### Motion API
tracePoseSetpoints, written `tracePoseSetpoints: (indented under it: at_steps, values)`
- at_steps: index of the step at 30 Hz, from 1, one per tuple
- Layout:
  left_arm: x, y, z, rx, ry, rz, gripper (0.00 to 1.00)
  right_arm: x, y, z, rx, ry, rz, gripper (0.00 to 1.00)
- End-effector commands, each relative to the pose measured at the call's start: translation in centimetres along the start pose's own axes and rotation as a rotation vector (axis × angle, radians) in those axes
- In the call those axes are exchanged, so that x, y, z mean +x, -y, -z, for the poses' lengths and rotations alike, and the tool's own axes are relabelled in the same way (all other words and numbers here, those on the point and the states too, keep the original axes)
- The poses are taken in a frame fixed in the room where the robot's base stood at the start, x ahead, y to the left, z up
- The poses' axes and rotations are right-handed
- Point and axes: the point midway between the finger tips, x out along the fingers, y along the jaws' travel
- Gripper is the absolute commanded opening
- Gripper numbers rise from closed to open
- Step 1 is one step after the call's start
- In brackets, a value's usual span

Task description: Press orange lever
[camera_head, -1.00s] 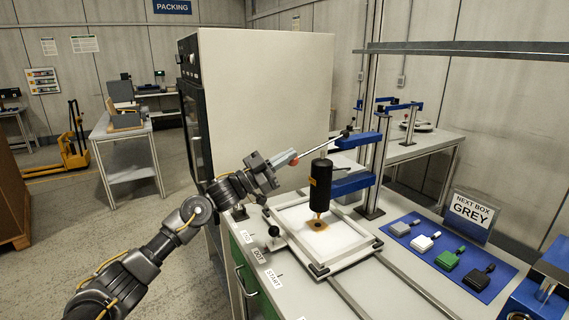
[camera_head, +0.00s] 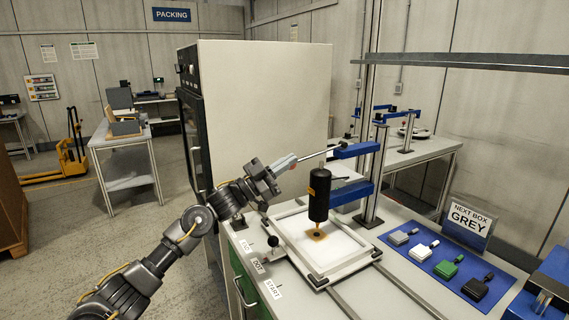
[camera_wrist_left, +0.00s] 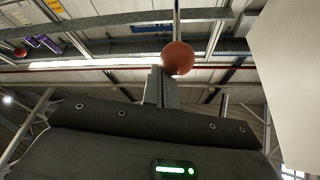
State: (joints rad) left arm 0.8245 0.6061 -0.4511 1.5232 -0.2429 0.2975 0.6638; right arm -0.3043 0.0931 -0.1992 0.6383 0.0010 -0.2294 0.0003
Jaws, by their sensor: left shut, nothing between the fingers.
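The lever is a thin metal rod (camera_head: 319,153) at the top of the drum pump, sloping down leftwards to an orange-red ball knob (camera_wrist_left: 178,58). The knob is largely hidden by my gripper in the head view. My left gripper (camera_head: 290,162) is shut and empty, its fingertips at the knob; I cannot tell whether they touch it. In the left wrist view the knob shows just past the fingertips. The pump's black cylinder (camera_head: 319,195) stands below, its nozzle over a dark spot on a white framed plate (camera_head: 340,246). My right gripper is not in view.
A blue mat (camera_head: 449,264) with several small boxes lies to the right, by the NEXT BOX GREY sign (camera_head: 466,220). A large cabinet (camera_head: 265,110) stands behind my left gripper. A black-knobbed post (camera_head: 273,242) stands at the bench's left edge.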

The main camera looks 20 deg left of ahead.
Motion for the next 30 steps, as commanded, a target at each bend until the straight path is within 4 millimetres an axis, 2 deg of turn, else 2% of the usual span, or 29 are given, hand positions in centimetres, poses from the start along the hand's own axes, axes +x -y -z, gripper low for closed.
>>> tracePoseSetpoints:
  at_steps: [1,3,6,11,15,21,30]
  values:
    - [1.0,0.3,2.0,0.000,-0.004,-0.002,0.00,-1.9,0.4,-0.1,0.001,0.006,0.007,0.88]
    - [-1.6,-0.1,0.5,0.001,0.002,0.000,0.00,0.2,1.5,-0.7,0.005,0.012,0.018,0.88]
    - [-3.8,-0.1,0.7,0.002,0.000,0.000,0.00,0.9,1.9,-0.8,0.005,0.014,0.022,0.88]
    - [-6.5,-0.1,1.0,0.001,-0.004,-0.003,0.00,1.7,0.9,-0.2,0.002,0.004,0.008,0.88]
    - [-8.2,0.0,1.2,0.000,-0.007,-0.004,0.00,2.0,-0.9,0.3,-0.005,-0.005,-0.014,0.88]
    - [-9.2,0.1,1.5,0.001,-0.007,-0.003,0.00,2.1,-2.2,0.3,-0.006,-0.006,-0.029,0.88]
    - [-9.3,0.2,1.6,0.002,-0.008,-0.002,0.00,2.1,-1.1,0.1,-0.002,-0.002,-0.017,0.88]
